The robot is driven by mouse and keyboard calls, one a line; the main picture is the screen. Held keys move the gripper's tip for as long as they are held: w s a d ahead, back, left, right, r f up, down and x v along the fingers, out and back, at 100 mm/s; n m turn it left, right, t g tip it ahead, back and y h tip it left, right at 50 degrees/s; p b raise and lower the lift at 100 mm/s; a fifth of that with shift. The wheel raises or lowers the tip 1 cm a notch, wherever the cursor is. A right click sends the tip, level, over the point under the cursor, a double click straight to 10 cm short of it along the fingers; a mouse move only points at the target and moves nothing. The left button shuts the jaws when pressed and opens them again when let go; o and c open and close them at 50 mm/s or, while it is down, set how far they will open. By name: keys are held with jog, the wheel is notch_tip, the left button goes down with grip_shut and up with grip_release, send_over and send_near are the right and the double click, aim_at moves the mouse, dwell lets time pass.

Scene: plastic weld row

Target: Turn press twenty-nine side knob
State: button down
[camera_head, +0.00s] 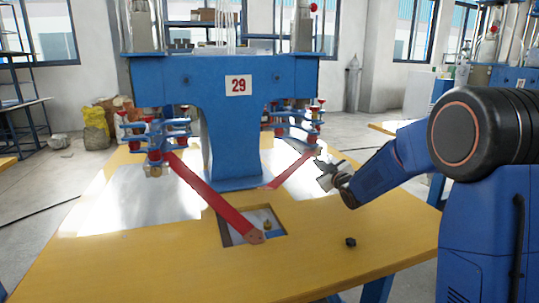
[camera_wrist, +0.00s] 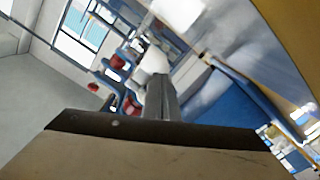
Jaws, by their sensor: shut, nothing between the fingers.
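The blue press (camera_head: 230,100) bears a white plate (camera_head: 238,85) with a red 29. It stands on a yellow table. Red knobs (camera_head: 320,102) sit among the blue clamp parts on its right side, with similar ones on its left. I cannot tell which one is the side knob. My gripper (camera_head: 320,172) is below and beside the right clamp parts, near the end of the right red bar, apparently apart from the knobs. In the tilted wrist view, its grey fingers (camera_wrist: 161,98) are shut and empty, with red-and-blue clamp parts (camera_wrist: 119,62) beyond them.
A long red bar (camera_head: 205,190) slants over the yellow table (camera_head: 150,265) to a recess (camera_head: 232,236). A small black piece (camera_head: 350,242) lies at the table's right. Another blue machine (camera_head: 495,75) stands behind my arm. The table's front left is clear.

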jog(key=shift+w+d+r, duration=0.25)
jog(key=shift+d+r, duration=0.2)
jog(key=shift+d, duration=0.35)
dwell(0.4)
jog(key=shift+w+d+r, duration=0.1)
jog(key=shift+d+r, duration=0.25)
jog(key=shift+r, duration=0.1)
dwell(0.4)
jog(key=shift+w+d+f, duration=0.1)
jog(key=shift+d+f, duration=0.15)
jog(key=shift+d, duration=0.05)
jog(key=v, duration=0.6)
dwell(0.4)
jog(key=shift+f, duration=0.1)
